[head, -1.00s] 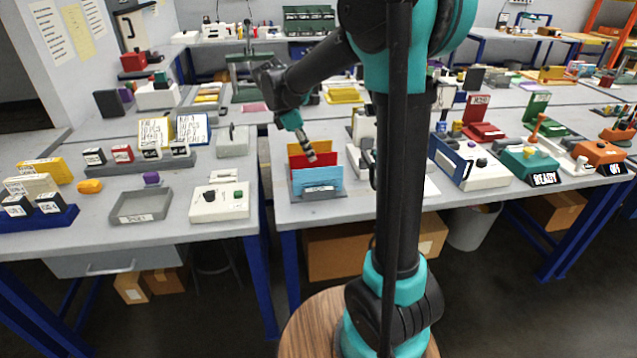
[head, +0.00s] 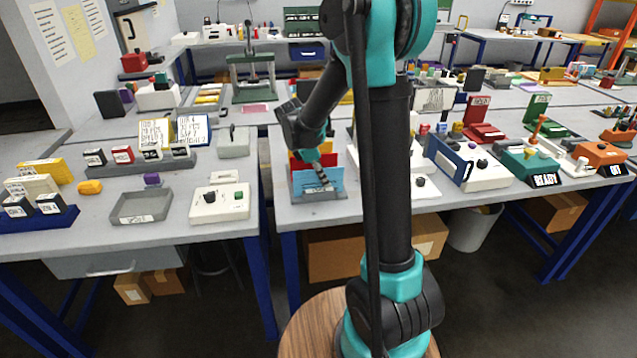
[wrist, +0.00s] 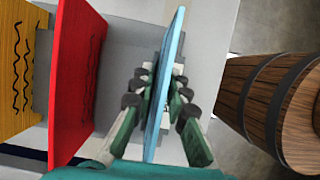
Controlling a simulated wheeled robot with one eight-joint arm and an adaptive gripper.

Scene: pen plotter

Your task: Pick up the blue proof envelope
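The blue proof envelope (head: 336,183) stands upright at the front of a small grey rack (head: 318,197) on the middle table. In the wrist view the envelope (wrist: 164,95) shows nearly edge-on. My gripper (head: 323,181) reaches down over it from above, and its two fingers (wrist: 163,88) lie close on either side. They look shut on it, though contact at the pads is hard to see. The lower part of the envelope is hidden by the rack and my fingers. A red envelope (wrist: 77,75) and a yellow envelope (wrist: 20,70) stand behind it, apart from my fingers.
A white control box (head: 219,204) and a grey tray (head: 141,206) sit on the left table. A white device (head: 474,168) is to the right. My arm covers the table just right of the rack. Open floor lies in front of the tables.

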